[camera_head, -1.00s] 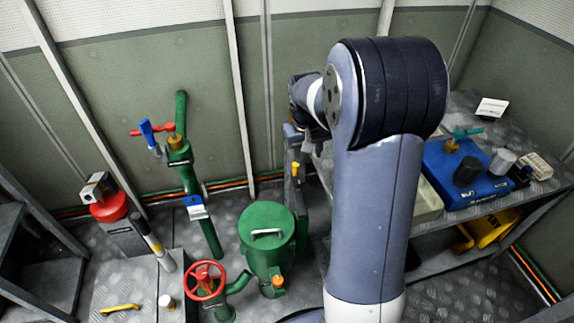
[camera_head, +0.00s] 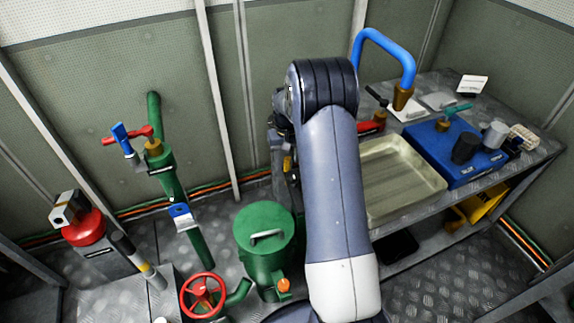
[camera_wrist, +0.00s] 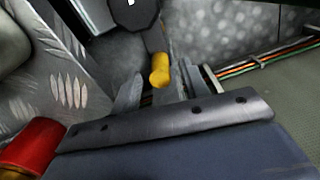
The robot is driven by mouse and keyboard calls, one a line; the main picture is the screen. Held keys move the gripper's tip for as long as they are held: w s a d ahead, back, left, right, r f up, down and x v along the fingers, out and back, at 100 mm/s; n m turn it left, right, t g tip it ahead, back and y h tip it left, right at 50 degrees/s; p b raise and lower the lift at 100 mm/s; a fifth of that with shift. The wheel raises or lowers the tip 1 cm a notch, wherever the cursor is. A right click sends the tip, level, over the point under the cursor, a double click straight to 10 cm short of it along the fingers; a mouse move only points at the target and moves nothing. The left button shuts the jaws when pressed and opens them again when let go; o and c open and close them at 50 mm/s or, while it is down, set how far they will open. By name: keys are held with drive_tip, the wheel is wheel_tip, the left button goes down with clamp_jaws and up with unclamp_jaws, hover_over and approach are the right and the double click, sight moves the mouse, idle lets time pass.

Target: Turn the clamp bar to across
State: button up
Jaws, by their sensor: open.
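A green canister (camera_head: 262,245) stands on the floor left of my arm in the head view. A grey bar (camera_head: 267,236) lies across its lid. A yellow-ended piece (camera_wrist: 160,69) shows in the wrist view, just beyond and roughly between the fingers of my gripper (camera_wrist: 158,90). I cannot tell whether the grey bar or this piece is the clamp bar. My gripper is open, and no contact is visible. In the head view my arm hides most of the gripper and what lies behind it.
A red handwheel (camera_head: 202,295) and a green pipe (camera_head: 172,180) stand left of the canister. On the right, a metal bench (camera_head: 507,105) carries a shallow tray (camera_head: 372,217), a blue box (camera_head: 440,152) and a blue bent pipe (camera_head: 385,42).

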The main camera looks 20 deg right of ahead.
drive_tip(key=shift+f, duration=1.35)
drive_tip(key=shift+c, duration=0.3)
clamp_jaws()
